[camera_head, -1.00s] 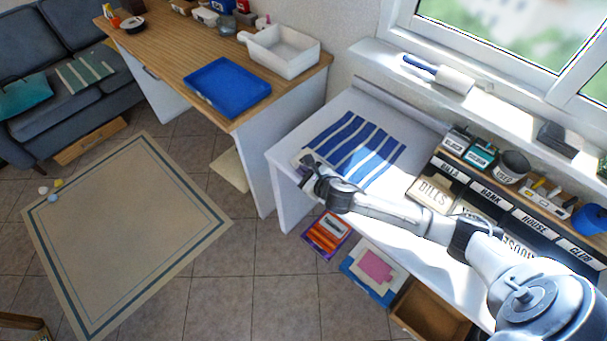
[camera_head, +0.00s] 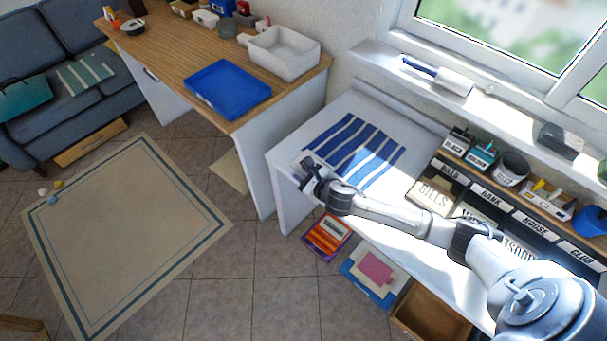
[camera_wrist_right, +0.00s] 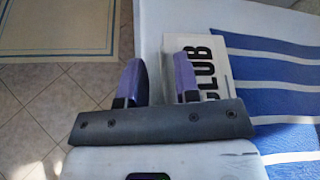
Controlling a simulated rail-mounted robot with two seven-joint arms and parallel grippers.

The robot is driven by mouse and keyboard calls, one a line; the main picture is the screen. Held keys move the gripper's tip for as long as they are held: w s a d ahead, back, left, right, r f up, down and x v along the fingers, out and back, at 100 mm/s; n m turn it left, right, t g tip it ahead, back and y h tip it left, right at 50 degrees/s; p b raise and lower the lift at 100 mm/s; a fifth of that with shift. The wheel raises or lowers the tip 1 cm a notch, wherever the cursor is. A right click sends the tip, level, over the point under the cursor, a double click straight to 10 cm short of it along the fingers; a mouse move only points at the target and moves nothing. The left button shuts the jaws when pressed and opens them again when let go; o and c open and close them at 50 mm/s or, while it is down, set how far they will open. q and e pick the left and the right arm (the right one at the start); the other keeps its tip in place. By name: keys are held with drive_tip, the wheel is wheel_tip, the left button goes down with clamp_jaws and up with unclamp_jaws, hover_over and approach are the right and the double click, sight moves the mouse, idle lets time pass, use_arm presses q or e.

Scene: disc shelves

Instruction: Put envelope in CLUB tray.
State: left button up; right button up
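The envelope (camera_wrist_right: 205,66) is a pale card with "CLUB" in black letters. In the right wrist view it lies at the table's edge, partly on the blue-striped mat. My right gripper (camera_wrist_right: 160,82) is open, with one purple-grey finger over the envelope and the other left of it, so it does not hold it. In the head view the right gripper (camera_head: 312,174) is at the white table's left end and hides most of the envelope. The CLUB tray, marked by its white label (camera_head: 580,254), is at the right end of the dark rack. My left gripper is not in view.
The rack also has trays labelled BANK (camera_head: 492,193) and HOUSE (camera_head: 535,222). A BILLS envelope (camera_head: 432,194) lies before it. Small items stand on the rack's top. The striped mat (camera_head: 355,150) is otherwise clear.

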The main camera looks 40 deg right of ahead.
drive_tip(key=p+v, duration=0.3)
drive_tip(key=v, duration=0.7)
drive_tip(key=shift+s+r, duration=0.2)
drive_tip(key=shift+s, duration=0.05)
drive_tip(key=shift+v, duration=0.75)
drive_tip(key=s+a+f+n+g, duration=0.1)
drive_tip(key=s+a+n+g, duration=0.4)
drive_tip(key=s+n, duration=0.5)
drive_tip(key=s+a+f+n+g, duration=0.1)
drive_tip(key=s+a+n+g, duration=0.3)
drive_tip(key=s+n, duration=0.7)
drive_tip(key=a+n, duration=0.2)
drive_tip(key=n, duration=1.2)
drive_tip(key=shift+a+f+n+g, duration=0.2)
drive_tip(key=shift+f+n+g, duration=0.1)
drive_tip(key=shift+g, duration=0.1)
drive_tip(key=shift+o, duration=0.4)
drive_tip(key=shift+s+a+m, duration=0.15)
drive_tip(key=shift+s+m, duration=0.25)
drive_tip(key=o, duration=0.3)
drive_tip(key=shift+s+a+r+m, duration=0.1)
drive_tip(key=shift+s+m, duration=0.15)
drive_tip(key=shift+m, duration=0.15)
drive_tip(key=o, duration=0.6)
drive_tip(key=shift+o, duration=1.1)
